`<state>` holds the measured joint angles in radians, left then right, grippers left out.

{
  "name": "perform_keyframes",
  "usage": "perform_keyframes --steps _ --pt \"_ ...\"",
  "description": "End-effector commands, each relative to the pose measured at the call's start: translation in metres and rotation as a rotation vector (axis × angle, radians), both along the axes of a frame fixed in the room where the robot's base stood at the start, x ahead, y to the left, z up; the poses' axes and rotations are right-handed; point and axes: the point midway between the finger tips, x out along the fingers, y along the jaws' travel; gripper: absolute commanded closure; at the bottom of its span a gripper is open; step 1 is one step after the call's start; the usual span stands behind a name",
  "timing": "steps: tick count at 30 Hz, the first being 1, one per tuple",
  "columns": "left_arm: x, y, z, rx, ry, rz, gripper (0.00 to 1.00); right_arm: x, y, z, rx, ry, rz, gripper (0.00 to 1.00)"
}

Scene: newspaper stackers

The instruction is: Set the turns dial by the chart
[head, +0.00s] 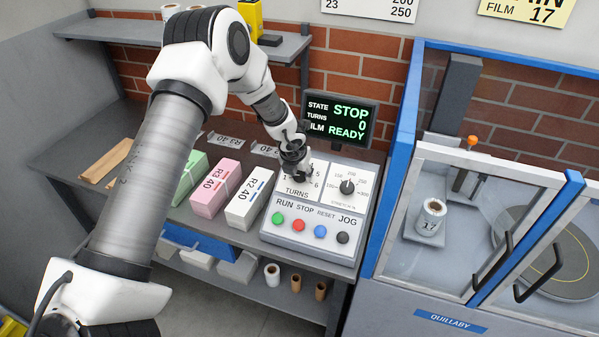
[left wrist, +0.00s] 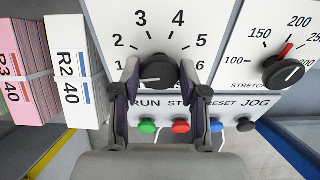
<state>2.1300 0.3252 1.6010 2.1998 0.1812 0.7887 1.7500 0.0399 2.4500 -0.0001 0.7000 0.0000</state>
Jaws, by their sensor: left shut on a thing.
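My left gripper (head: 296,166) is at the turns dial on the sloped control panel (head: 270,232). In the left wrist view its two fingers (left wrist: 160,90) are shut on the black turns knob (left wrist: 158,70), one on each side. The knob's thin pale mark points left, near or just below the 1; the exact setting is hard to tell. The scale around it runs from 1 to 6. In the head view the gripper hides most of the knob. A white chart (head: 368,8) on the wall is cut off at the top, with 23, 200 and 250 legible. My right gripper is out of view.
The stretch dial (head: 347,187) sits right of the turns dial, its red pointer near 200. Coloured buttons (head: 298,226) line the panel below. The display (head: 339,121) reads STOP, 0, READY. Paper bundles (head: 215,188) stand left; a glazed wrapping machine (head: 460,190) stands right.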

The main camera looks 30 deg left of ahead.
Motion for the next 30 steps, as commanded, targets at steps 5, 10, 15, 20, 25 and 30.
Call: perform_keyframes --steps 5,10,15,20,25,30 --pt "0.000 -0.001 0.000 0.040 0.011 -0.071 0.92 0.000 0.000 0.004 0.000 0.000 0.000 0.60" --pt "0.000 -0.002 0.001 0.102 0.026 -0.182 0.92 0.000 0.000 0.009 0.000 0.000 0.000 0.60" --pt "0.000 -0.003 0.000 0.177 0.045 -0.317 0.92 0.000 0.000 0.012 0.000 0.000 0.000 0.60" --pt "-0.001 -0.003 -0.001 0.251 0.063 -0.448 0.92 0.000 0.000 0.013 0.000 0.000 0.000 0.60" --pt "-0.001 -0.004 -0.002 0.330 0.082 -0.589 0.92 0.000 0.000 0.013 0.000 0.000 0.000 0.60" --pt "-0.001 -0.005 -0.003 0.408 0.100 -0.729 0.92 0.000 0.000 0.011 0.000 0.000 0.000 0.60"
